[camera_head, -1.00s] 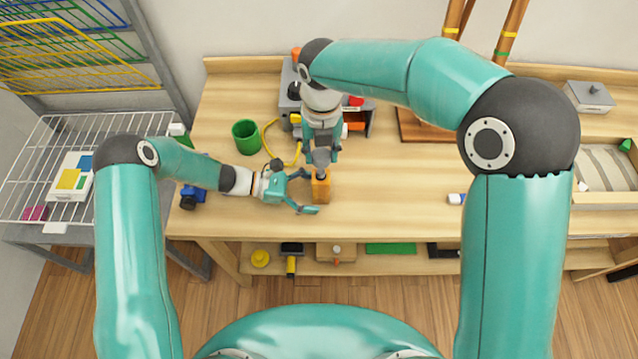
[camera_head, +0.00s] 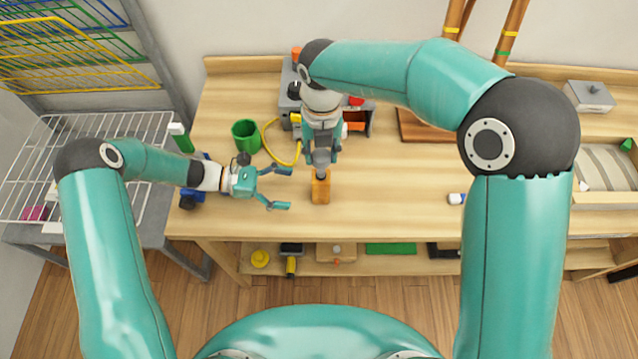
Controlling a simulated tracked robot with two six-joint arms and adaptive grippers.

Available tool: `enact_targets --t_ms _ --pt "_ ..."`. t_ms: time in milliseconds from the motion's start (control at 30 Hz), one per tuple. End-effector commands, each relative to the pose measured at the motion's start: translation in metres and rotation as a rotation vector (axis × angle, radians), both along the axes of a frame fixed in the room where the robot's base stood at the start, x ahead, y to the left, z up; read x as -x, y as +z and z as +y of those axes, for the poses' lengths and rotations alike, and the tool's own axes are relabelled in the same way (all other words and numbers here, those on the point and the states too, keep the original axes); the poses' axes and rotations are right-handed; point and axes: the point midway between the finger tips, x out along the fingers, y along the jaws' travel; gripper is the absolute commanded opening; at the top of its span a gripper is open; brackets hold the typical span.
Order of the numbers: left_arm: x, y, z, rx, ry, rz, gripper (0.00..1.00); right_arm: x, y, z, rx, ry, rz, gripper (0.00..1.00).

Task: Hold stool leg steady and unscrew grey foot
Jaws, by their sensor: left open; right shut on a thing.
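The stool leg (camera_head: 320,192) shows as a short orange-brown wooden block standing on the workbench near its front middle. A small grey piece, seemingly the grey foot (camera_head: 321,172), is at its top end. My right gripper (camera_head: 321,165) comes down from above and is shut on this grey piece; its fingers largely hide it. I cannot tell whether the foot and leg still touch. My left gripper (camera_head: 284,188) is open and empty, to the left of the leg, its fingers pointing right and apart from it.
A green cup (camera_head: 246,137) and a yellow cable (camera_head: 283,160) lie behind my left gripper. A grey organizer (camera_head: 287,100) with coloured parts stands at the back. A blue object (camera_head: 189,199) sits at the left edge. The bench right of the leg is mostly clear.

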Motion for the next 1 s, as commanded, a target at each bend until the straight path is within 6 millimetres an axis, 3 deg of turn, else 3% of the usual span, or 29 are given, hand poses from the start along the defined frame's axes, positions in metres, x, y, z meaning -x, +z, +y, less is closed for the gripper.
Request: enact_targets --t_ms 200,567,1000 --pt "0.000 0.003 0.010 -0.001 0.000 0.000 0.87 0.000 -0.001 0.000 0.000 0.000 0.000 0.00" --pt "0.000 0.004 0.010 -0.001 0.000 0.000 0.87 0.000 0.000 0.000 0.000 0.000 0.000 0.00" --pt "0.000 0.035 0.010 -0.001 -0.001 0.000 0.87 0.000 0.019 0.000 0.000 0.000 0.000 0.00"
